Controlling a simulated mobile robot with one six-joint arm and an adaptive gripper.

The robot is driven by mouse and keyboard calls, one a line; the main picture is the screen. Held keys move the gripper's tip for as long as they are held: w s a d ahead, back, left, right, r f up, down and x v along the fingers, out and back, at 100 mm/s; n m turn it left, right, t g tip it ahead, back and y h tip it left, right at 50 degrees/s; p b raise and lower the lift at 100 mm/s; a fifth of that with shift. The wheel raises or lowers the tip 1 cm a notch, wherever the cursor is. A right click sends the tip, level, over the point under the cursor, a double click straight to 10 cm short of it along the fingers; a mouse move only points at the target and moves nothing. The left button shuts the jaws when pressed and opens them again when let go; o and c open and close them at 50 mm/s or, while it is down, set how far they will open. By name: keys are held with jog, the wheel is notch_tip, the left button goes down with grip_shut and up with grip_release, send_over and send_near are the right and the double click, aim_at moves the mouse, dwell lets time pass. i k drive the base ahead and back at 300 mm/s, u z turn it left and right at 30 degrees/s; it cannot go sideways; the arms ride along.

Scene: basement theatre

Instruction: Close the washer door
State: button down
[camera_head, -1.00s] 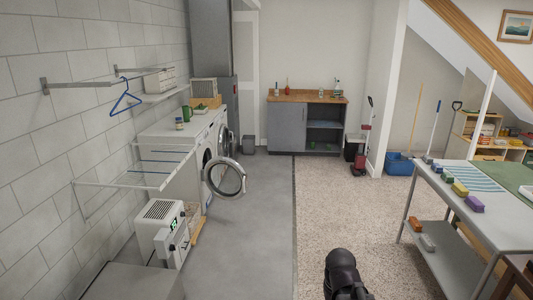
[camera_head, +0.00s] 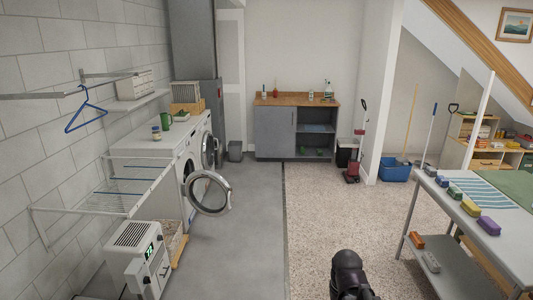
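The washer (camera_head: 172,175) is the nearer of two white front-loading machines along the left wall. Its round door (camera_head: 225,200), a silver ring around dark glass, stands open and sticks out over the grey floor. The second machine stands just behind it, and its round front (camera_head: 209,150) shows in part. A dark rounded part of my own arm shows at the bottom, right of centre. The fingers of my gripper are not in view. The arm is well apart from the washer door.
A grey bench (camera_head: 480,240) with coloured blocks is at right. The grey floor strip (camera_head: 235,255) and speckled carpet (camera_head: 310,220) are clear.

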aim_at(188, 188)
jog(key=u, duration=0.05)
jog(key=i, duration=2.25)
jog(key=u, duration=0.35)
jog(key=i, duration=1.5)
jog(key=u, duration=0.3)
